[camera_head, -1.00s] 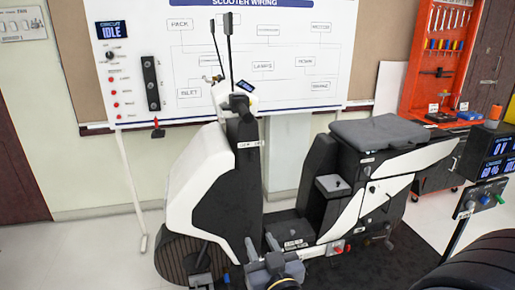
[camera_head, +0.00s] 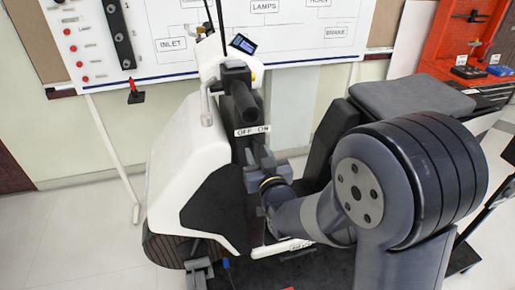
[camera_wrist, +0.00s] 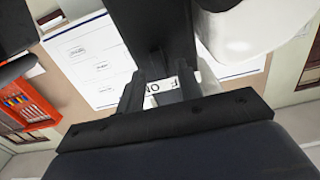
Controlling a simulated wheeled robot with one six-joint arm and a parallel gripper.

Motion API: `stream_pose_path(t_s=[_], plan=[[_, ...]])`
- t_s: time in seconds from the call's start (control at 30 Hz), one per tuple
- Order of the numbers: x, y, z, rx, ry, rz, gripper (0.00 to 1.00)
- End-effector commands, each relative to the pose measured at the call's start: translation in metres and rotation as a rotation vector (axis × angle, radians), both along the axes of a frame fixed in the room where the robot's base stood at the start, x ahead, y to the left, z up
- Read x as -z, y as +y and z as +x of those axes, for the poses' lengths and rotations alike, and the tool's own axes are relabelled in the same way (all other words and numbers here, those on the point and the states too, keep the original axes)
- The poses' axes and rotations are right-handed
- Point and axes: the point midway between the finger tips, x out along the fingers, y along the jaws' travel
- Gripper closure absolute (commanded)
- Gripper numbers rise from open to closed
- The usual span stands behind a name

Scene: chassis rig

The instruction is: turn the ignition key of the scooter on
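The white and black scooter (camera_head: 172,172) stands upright in the head view. A white OFF/ON label (camera_head: 252,131) is on its dark steering column, below the handlebar grip. My gripper (camera_head: 254,158) is just below this label, close in front of the column. In the wrist view my gripper (camera_wrist: 163,82) has its two dark fingers apart, with part of the label (camera_wrist: 163,86) showing between and beyond them, upside down. I cannot make out the ignition key in either view; the gripper may hide it. I cannot tell whether the fingers touch anything.
The scooter's seat (camera_head: 405,97) is right of the column, partly behind my arm. A wiring board (camera_head: 290,40) stands behind the scooter. An orange tool rack (camera_head: 455,45) is at the right back. White floor is clear at the left.

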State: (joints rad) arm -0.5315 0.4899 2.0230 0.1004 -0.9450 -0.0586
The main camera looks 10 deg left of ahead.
Motion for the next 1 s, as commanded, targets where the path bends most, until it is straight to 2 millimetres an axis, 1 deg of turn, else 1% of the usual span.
stream_pose_path(t_s=[0.03,0.2,0.47,0.9,1.0], plan=[[-0.0007,0.0022,0.0048,0.0,0.001,0.0,0.65],[0.0,0.0058,0.0122,0.0,0.001,0.0,0.65],[0.0005,0.0062,0.0128,0.0,0.001,0.0,0.65],[0.0004,0.006,0.0125,0.0,0.0,0.0,1.0],[0.0004,0.006,0.0125,0.0,0.0,0.0,1.0]])
